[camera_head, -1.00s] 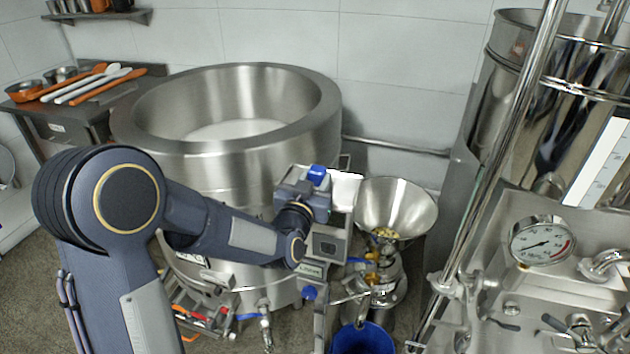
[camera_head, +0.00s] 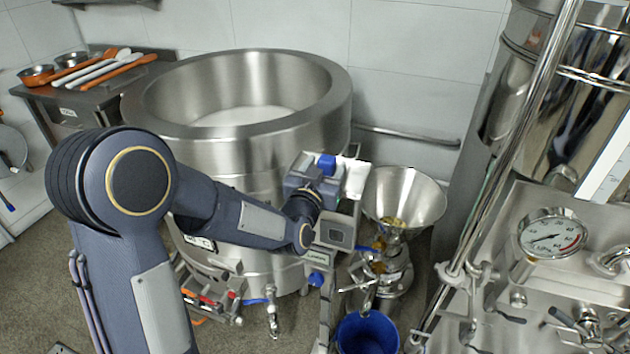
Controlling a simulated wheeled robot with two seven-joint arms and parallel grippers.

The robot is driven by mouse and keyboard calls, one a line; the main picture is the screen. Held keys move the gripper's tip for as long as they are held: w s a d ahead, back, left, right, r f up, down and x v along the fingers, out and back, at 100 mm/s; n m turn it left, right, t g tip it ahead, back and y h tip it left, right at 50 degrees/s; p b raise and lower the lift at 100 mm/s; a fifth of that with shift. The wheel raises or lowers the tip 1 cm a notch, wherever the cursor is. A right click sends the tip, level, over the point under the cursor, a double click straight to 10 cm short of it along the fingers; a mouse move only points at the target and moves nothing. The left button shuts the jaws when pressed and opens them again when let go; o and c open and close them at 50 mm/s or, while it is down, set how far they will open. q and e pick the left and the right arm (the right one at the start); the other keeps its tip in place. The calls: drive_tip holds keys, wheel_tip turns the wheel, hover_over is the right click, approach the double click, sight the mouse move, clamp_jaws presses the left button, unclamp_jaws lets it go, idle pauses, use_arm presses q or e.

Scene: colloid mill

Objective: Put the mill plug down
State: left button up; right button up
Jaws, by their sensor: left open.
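My left gripper (camera_head: 318,182) is at the upper front of a steel stand with a grey control box (camera_head: 334,231), beside the big kettle. It is open, but its fingertips are hard to make out. A blue piece (camera_head: 327,164), perhaps the mill plug, shows right at the gripper on top of the stand; I cannot tell whether it rests there or touches the fingers. Another blue fitting (camera_head: 317,279) sits lower on the stand. The colloid mill with its steel funnel hopper (camera_head: 404,200) stands just right of the gripper. My right gripper is out of view.
A large steel kettle (camera_head: 335,120) stands behind my arm. A blue bucket (camera_head: 366,335) is below the mill. A steel machine with a pressure gauge (camera_head: 552,237) fills the right side. A side table (camera_head: 75,95) with utensils is at the far left. Open floor shows at lower left.

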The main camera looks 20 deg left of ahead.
use_arm(q)
drive_tip(key=shift+s+r, duration=0.2)
drive_tip(key=shift+r, duration=0.3)
drive_tip(key=s+a+f+g+h, duration=0.1)
drive_tip(key=s+g, duration=0.3)
drive_tip(key=s, duration=0.7)
drive_tip(key=s+a+f+n+g+h+b, duration=0.1)
drive_tip(key=s+f+g, duration=0.2)
drive_tip(key=s, duration=0.8)
drive_tip(key=s+a+f+n+g+h, duration=0.1)
drive_tip(key=s+g, duration=0.4)
drive_tip(key=s, duration=0.7)
drive_tip(key=shift+a+f+b, duration=0.3)
drive_tip(key=shift+f, duration=0.6)
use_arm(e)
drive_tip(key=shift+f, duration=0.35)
